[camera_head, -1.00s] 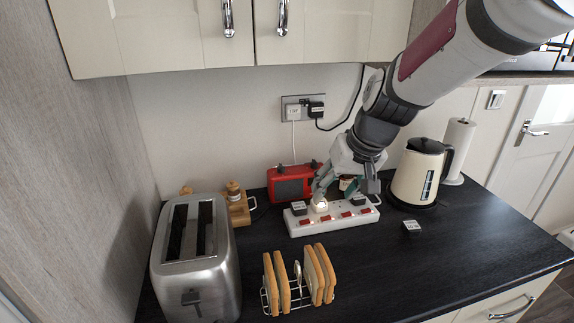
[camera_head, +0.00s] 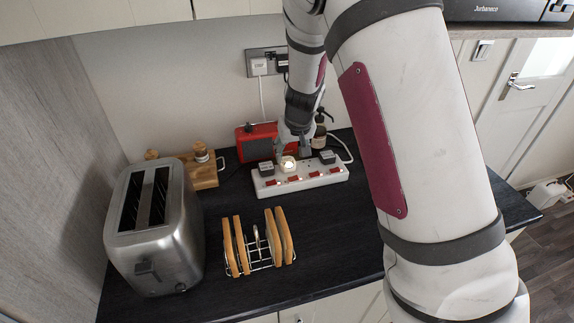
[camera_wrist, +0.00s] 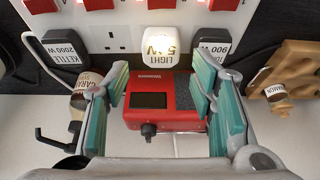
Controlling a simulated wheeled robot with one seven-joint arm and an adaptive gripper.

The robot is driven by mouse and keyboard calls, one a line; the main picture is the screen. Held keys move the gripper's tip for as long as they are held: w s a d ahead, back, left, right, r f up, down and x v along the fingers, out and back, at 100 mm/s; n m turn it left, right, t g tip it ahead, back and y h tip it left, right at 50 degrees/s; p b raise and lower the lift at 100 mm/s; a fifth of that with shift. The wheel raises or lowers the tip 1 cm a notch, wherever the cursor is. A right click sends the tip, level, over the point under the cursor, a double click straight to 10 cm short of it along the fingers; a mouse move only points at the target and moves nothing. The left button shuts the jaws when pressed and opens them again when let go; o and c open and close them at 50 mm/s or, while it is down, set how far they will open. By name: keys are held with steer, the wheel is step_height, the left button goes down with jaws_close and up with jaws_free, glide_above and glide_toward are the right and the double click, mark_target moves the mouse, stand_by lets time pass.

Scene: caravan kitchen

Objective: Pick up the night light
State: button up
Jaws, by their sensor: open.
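The night light (camera_head: 288,164) is a small white plug, glowing, seated in the white power strip (camera_head: 304,181). In the wrist view the night light (camera_wrist: 167,47), marked LIGHT 5W, sits upper middle. My gripper (camera_head: 293,147) is right above and behind the night light in the head view. In the wrist view my gripper (camera_wrist: 160,75) is open and empty, its teal pads wide apart. The night light lies past the fingertips, roughly centred between them. I cannot tell how high the fingertips are above it.
Black plugs flank the night light: one marked KETTLE (camera_wrist: 76,62) and one marked 900 (camera_wrist: 212,48). A red radio (camera_head: 258,141) and a dark bottle (camera_head: 320,132) stand behind the strip. A toaster (camera_head: 153,230) and toast rack (camera_head: 260,250) stand in front and left.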

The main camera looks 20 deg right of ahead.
mark_target(287, 161)
steer(key=shift+p+x, duration=0.4)
steer(key=shift+x, duration=2.75)
steer(key=shift+w+a, duration=0.1)
steer(key=shift+w, duration=0.05)
steer(key=shift+r, duration=0.1)
steer(key=c, duration=0.9)
